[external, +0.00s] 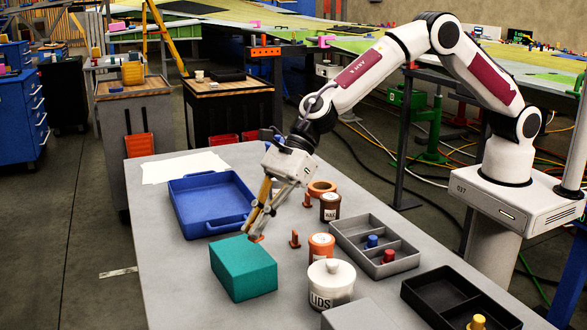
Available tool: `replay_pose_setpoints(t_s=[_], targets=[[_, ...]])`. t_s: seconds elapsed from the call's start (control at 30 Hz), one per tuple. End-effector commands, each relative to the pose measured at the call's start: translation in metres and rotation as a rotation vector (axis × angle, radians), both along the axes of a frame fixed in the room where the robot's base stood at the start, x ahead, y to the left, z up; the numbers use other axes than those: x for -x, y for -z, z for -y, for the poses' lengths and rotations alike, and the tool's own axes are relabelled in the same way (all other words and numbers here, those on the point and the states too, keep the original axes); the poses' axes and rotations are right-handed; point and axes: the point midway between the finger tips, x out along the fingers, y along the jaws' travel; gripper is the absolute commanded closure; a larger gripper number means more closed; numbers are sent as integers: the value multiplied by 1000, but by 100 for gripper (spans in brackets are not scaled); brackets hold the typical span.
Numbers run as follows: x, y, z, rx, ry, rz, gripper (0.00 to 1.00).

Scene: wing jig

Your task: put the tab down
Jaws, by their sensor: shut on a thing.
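My gripper (253,231) points down over the table, just behind the teal block's right end. It is shut on a small orange-brown tab (257,239), which shows only as a small piece at the fingertips. The fingers hide part of it, and I cannot tell whether it touches the table. Two similar orange-brown pieces stand upright on the table to the right, one nearer (295,239) and one farther back (307,200).
The teal block (243,268) is close in front of my gripper. A blue tray (212,227) lies behind left. Orange and dark jars (321,246), a white lidded jar (331,284) and a grey divided tray (375,246) stand right. Bare table (170,290) lies front left.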

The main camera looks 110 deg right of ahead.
Motion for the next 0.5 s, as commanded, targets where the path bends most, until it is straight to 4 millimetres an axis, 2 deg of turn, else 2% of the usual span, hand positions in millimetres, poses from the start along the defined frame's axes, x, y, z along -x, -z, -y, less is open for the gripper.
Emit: replay_pose_setpoints(t_s=[0.23, 0.5], targets=[[0, 3, 0, -1, 1, -1, 100], [0, 26, 0, 0, 2, -1, 100]])
